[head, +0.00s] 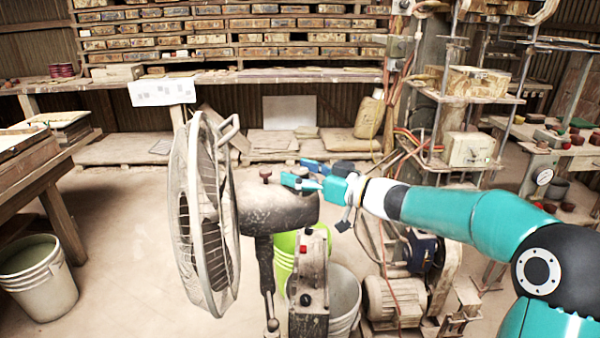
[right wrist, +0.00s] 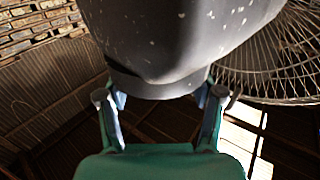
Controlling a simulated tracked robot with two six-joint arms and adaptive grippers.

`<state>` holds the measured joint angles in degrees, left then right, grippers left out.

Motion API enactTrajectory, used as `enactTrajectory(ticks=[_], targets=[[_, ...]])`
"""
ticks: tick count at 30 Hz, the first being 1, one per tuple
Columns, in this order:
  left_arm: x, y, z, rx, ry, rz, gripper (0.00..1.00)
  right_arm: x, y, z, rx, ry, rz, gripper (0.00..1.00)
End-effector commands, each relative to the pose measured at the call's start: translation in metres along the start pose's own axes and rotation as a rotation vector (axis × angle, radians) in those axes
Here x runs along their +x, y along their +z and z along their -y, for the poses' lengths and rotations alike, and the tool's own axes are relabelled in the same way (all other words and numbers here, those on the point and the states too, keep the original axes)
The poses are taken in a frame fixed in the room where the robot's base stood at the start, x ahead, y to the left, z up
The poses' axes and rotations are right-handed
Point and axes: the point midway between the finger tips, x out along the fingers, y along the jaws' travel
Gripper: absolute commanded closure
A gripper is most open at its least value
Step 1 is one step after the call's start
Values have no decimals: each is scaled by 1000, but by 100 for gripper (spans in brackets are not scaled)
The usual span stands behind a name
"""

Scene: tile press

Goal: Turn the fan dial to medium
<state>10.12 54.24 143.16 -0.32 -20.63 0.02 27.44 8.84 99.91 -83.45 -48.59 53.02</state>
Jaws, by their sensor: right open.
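A pedestal fan stands in the head view, with its round wire cage (head: 205,215) facing left and a dusty dark motor housing (head: 278,208) behind it. On its post is a control box (head: 313,275) with a red switch (head: 303,249) and a dark round knob (head: 305,299), which looks like the dial; its setting is too small to read. My right gripper (head: 294,171) is open at the top of the housing, well above the control box. In the right wrist view, the grey housing (right wrist: 180,40) fills the space ahead of the spread fingers (right wrist: 162,97). Contact cannot be told. My left gripper is out of view.
A green bucket (head: 285,262) and a pale bucket (head: 343,297) stand close behind the control box. A motor (head: 395,300) and machine frame lie to the right. A wooden table (head: 45,165) and white bucket (head: 38,275) are at left. Floor left of the fan is clear.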

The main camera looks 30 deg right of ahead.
Motion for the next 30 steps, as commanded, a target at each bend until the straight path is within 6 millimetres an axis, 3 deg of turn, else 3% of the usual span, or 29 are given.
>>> enactTrajectory(ticks=[9,20,30], targets=[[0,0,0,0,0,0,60,2,0,0,-1,0,0,35],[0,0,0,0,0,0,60,2,0,0,-1,-1,0,95],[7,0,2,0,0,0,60,3,0,1,-5,41,-6,95]])
